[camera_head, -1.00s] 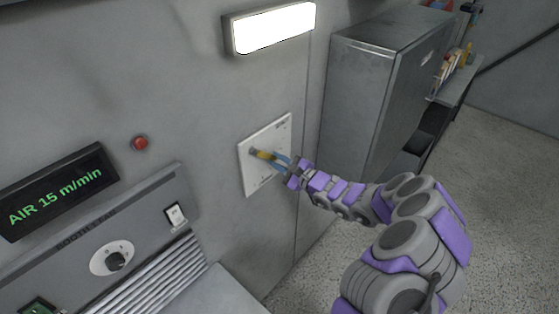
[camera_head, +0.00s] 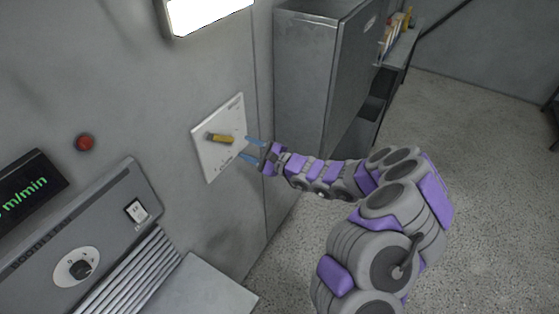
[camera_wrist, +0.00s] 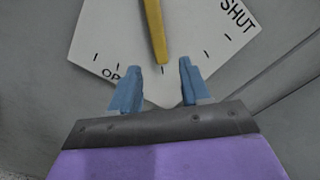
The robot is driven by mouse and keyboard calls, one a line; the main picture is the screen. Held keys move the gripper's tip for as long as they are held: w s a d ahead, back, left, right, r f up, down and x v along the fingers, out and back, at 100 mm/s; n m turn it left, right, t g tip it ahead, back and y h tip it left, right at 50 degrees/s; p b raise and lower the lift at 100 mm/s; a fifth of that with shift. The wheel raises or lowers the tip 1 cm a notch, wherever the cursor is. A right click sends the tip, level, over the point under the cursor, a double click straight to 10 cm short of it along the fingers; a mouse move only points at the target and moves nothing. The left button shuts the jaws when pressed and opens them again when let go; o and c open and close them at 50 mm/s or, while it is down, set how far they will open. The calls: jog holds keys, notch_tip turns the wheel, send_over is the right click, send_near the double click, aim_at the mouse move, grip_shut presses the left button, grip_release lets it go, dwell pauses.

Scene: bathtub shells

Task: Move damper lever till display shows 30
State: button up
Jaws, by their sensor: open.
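The damper lever (camera_head: 221,139) is a yellow bar on a white wall plate (camera_head: 207,164). In the wrist view the lever (camera_wrist: 154,30) points at a middle tick between the OP... mark and SHUT. My gripper (camera_head: 245,148) is open, with blue fingers just off the plate. In the wrist view its fingertips (camera_wrist: 159,65) are to either side of the lever's free end, and nothing is gripped. The black display (camera_head: 28,186) is cut off at the left edge; "m/min" shows in green, but its full number is out of view.
A red button (camera_head: 84,142) is on the wall. Below is a grey panel with a round knob (camera_head: 80,268) and a switch (camera_head: 136,211). A grey cabinet (camera_head: 305,75) stands right of the plate. Open floor (camera_head: 480,180) lies to the right.

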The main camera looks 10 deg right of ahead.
jog(key=v, duration=1.2)
jog(key=shift+p, duration=0.45)
